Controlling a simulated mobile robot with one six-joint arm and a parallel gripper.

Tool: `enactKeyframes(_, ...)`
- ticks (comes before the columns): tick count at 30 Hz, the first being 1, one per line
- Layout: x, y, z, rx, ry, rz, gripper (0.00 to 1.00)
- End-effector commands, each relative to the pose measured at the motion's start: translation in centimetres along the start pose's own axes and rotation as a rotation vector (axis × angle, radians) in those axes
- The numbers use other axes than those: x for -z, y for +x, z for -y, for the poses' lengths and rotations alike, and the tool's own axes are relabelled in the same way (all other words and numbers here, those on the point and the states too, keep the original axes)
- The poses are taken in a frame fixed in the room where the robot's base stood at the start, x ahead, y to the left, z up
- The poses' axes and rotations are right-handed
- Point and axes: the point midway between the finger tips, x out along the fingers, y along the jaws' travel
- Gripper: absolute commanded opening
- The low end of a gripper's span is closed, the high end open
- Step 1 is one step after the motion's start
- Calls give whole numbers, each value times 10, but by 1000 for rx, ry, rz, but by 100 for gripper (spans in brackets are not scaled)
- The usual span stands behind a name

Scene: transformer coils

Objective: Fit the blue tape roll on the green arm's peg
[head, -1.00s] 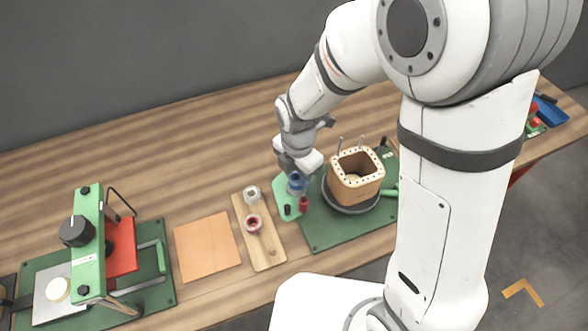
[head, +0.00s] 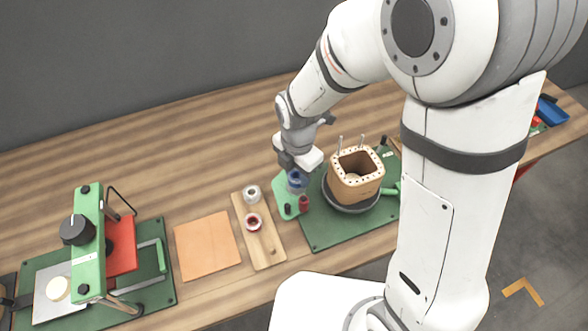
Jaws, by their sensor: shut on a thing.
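The blue tape roll (head: 296,183) is between the fingers of my gripper (head: 296,171), which is shut on it. The roll is over the green arm (head: 281,200), the flat piece reaching out left of the coil stand. The peg under the roll is hidden, and I cannot tell whether the roll is around it or above it. A small dark red post (head: 304,203) and a black knob (head: 288,209) stand on the green arm near the roll.
A wooden board (head: 265,250) left of the green arm holds a white roll (head: 252,192) and a dark red roll (head: 253,222). A wooden coil form (head: 355,185) with upright pins stands right of my gripper. An orange mat (head: 207,246) lies farther left.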

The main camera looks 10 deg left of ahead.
Motion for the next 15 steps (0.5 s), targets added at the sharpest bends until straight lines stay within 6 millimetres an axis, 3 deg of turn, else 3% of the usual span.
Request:
enactKeyframes(1,0,9,0,0,0,0,16)
enactKeyframes(15,0,12,0,0,0,0,16)
